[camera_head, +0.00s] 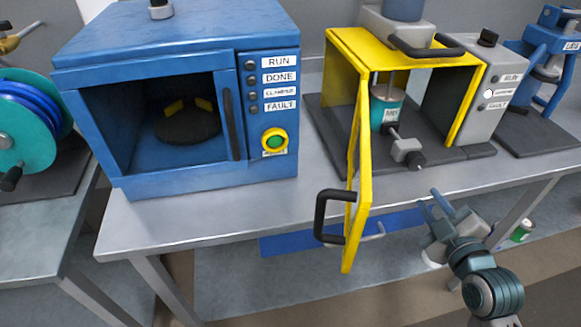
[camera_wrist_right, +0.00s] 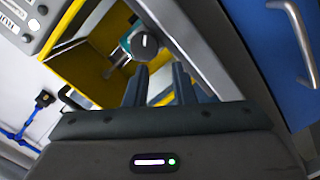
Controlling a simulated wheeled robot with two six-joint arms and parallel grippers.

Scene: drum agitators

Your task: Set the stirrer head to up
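The stirrer stands on the right half of the table as a yellow frame (camera_head: 345,45). Its grey stirrer head (camera_head: 385,24) sits on top, with a dark bar handle (camera_head: 425,49) at its front. A thin shaft runs down to a teal can (camera_head: 388,104) inside; whether its tip is in the can is unclear. The yellow door (camera_head: 357,190) stands open toward me. My right gripper (camera_head: 442,200) is open and empty, low in front of the table edge, right of the door. Its fingers (camera_wrist_right: 160,85) show apart in the wrist view, with the can (camera_wrist_right: 143,44) beyond. My left gripper is not in view.
The open door's black handle (camera_head: 325,215) juts out left of my right gripper. A grey clamp (camera_head: 407,150) is in front of the can. A grey control box (camera_head: 490,88) adjoins the frame. A blue oven-like machine (camera_head: 170,70) stands left. The table strip (camera_head: 270,200) between is bare.

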